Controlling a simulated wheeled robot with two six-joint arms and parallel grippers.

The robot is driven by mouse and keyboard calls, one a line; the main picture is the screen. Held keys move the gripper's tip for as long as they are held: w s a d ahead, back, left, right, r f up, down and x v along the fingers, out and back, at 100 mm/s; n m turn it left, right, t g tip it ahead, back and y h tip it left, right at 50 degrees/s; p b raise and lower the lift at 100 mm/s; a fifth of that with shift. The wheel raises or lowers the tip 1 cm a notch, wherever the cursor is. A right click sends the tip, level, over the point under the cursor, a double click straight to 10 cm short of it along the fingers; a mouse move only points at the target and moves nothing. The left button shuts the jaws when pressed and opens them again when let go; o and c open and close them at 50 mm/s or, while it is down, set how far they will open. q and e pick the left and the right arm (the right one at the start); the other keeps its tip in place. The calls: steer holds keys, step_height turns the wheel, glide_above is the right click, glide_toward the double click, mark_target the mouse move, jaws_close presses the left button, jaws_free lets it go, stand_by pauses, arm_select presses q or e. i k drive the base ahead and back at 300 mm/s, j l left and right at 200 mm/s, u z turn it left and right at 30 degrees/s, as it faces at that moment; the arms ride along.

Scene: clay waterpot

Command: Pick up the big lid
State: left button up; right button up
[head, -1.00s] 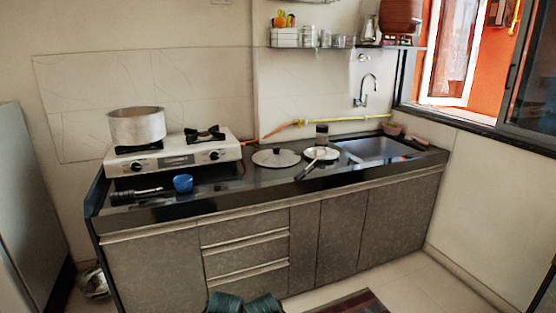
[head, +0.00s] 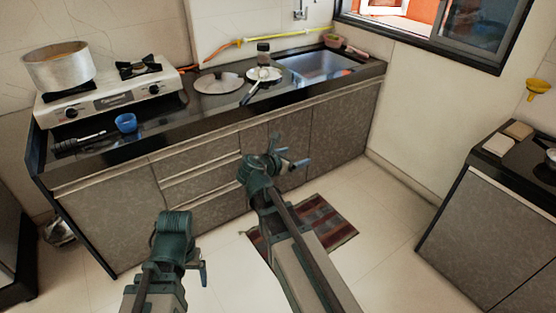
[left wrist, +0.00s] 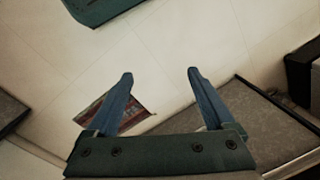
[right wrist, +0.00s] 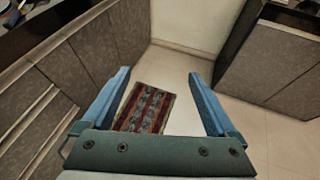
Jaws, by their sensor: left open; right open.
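The big lid (head: 218,84) is a flat, round, greyish lid with a dark knob. It lies on the black counter between the stove and the sink in the head view. My left gripper (head: 203,272) is low in front of the cabinets, well away from the lid; in the left wrist view its fingers (left wrist: 160,75) are apart with nothing between them. My right gripper (head: 298,163) is in front of the cabinet doors, below and to the right of the lid; in the right wrist view its fingers (right wrist: 158,75) are apart and empty. Neither wrist view shows the lid.
A pan (head: 264,74) with its handle toward the front sits right of the lid, near a small jar (head: 263,50). The stove (head: 110,94) bears a pot (head: 59,65). A blue cup (head: 126,123) stands near the counter's front. A striped mat (head: 318,222) lies on the floor.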

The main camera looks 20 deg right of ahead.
mark_target(219, 82)
steer(key=i+l+u, duration=0.4)
steer(key=i+l, duration=0.35)
steer(key=i, duration=0.3)
steer(key=i+l+u, duration=0.4)
steer(key=i+l, duration=0.55)
